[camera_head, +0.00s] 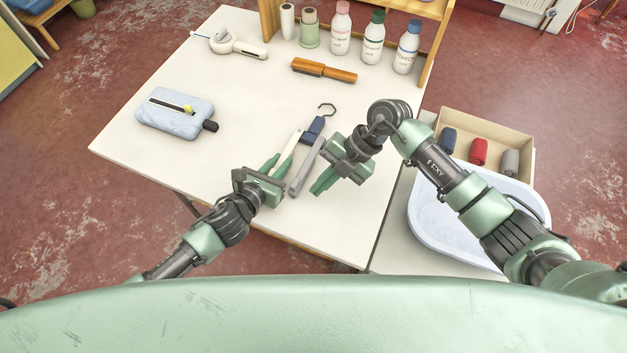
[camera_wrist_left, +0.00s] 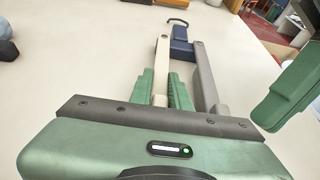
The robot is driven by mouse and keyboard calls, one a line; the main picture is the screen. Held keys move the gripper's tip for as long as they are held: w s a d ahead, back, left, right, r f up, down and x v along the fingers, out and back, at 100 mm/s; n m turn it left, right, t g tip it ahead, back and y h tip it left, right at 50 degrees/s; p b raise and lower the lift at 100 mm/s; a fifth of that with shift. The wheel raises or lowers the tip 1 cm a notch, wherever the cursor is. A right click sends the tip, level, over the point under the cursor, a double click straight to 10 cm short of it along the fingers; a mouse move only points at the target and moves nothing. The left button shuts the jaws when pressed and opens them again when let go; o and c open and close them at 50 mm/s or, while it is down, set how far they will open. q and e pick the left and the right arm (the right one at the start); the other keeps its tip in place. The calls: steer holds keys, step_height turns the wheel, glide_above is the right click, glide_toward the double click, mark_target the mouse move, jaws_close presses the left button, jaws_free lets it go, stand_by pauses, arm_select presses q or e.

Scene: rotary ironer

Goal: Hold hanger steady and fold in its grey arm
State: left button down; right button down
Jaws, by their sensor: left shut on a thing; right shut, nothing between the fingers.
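The hanger lies on the white table with its dark blue hub (camera_head: 313,130) and hook (camera_head: 327,109) pointing away from me. Its cream arm (camera_head: 289,149) and grey arm (camera_head: 306,168) both point back toward me, a narrow gap between them. My left gripper (camera_head: 272,165) is shut on the cream arm; in the left wrist view the cream arm (camera_wrist_left: 162,70) sits between its green fingers. The grey arm (camera_wrist_left: 205,78) runs beside them, outside the grip. My right gripper (camera_head: 323,183) is shut and empty, just right of the grey arm; its fingers (camera_wrist_left: 285,95) also show in the left wrist view.
A light blue padded item (camera_head: 175,112) lies at the left. A wooden brush (camera_head: 323,70), a white tool (camera_head: 236,45) and several bottles (camera_head: 373,38) stand or lie at the back. A white basin (camera_head: 425,222) and a box (camera_head: 500,130) of rolled cloths are at the right.

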steer(key=d, duration=0.2)
steer(key=d+r, duration=0.1)
steer(key=shift+s+d, duration=0.15)
steer(key=shift+s, duration=0.2)
arm_select(q)
steer(key=c, duration=1.3)
jaws_free()
steer(key=shift+o, duration=0.2)
arm_select(e)
steer(key=v, duration=0.8)
steer(key=shift+s+r, duration=0.25)
steer(key=shift+r, duration=0.05)
steer(key=shift+d, duration=0.15)
